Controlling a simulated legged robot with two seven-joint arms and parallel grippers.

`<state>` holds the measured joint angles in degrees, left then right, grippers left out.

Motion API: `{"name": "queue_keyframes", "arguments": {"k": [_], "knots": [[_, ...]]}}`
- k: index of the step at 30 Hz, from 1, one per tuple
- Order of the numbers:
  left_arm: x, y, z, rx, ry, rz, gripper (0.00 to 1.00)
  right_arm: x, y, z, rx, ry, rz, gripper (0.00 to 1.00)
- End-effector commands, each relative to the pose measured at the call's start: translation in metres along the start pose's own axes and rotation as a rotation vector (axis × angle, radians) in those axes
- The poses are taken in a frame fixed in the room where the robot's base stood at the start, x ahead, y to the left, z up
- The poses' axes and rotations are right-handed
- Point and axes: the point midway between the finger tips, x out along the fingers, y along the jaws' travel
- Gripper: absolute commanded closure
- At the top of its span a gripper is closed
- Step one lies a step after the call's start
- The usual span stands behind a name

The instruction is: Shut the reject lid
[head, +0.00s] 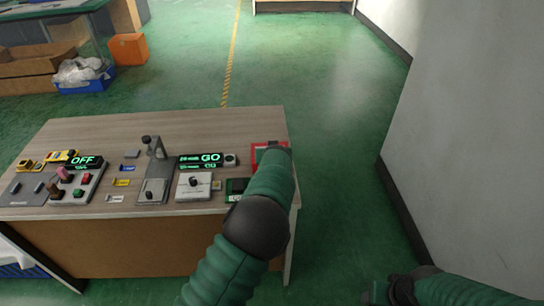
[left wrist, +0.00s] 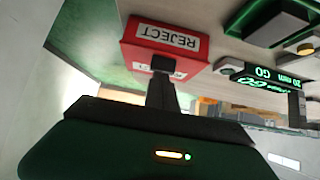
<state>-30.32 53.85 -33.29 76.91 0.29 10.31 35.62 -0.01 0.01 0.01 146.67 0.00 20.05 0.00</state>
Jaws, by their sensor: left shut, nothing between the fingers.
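The red reject box (head: 256,153) sits at the right end of the table, partly hidden by my left arm. In the left wrist view the red box (left wrist: 130,38) shows upside down, with a white REJECT label on one face and a second label partly covered. My left gripper (left wrist: 163,65) is shut and empty, its dark fingertips in front of the lower label, touching or very close. In the head view my left gripper (head: 278,147) is at the box. I cannot tell how far the lid is open. My right gripper (head: 388,291) is low at the bottom right, away from the table.
The wooden table (head: 200,125) holds several fixtures left of the box, including a grey lever stand (head: 155,165), a GO display (head: 208,158) and an OFF display (head: 84,161). A grey wall (head: 470,150) stands to the right, with green floor between.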

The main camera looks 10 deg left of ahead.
Motion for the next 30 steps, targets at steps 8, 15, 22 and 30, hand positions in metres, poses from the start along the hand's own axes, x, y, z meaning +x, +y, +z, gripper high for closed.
{"name": "queue_keyframes", "arguments": {"k": [8, 15, 22, 30], "knots": [[0.014, -0.002, 0.026, 0.003, -0.035, -0.011, 1.00, 0.009, 0.000, 0.002, 0.000, 0.000, 0.000, 0.41], [0.014, -0.002, 0.022, 0.001, -0.026, -0.008, 1.00, 0.009, 0.000, 0.002, 0.000, 0.000, 0.000, 0.41], [0.013, -0.003, 0.019, 0.000, -0.020, -0.007, 1.00, 0.009, 0.000, 0.002, 0.000, 0.000, 0.000, 0.41], [-0.002, -0.008, -0.005, 0.000, -0.015, -0.008, 1.00, -0.009, 0.000, -0.002, 0.000, 0.000, 0.000, 0.41]]}}
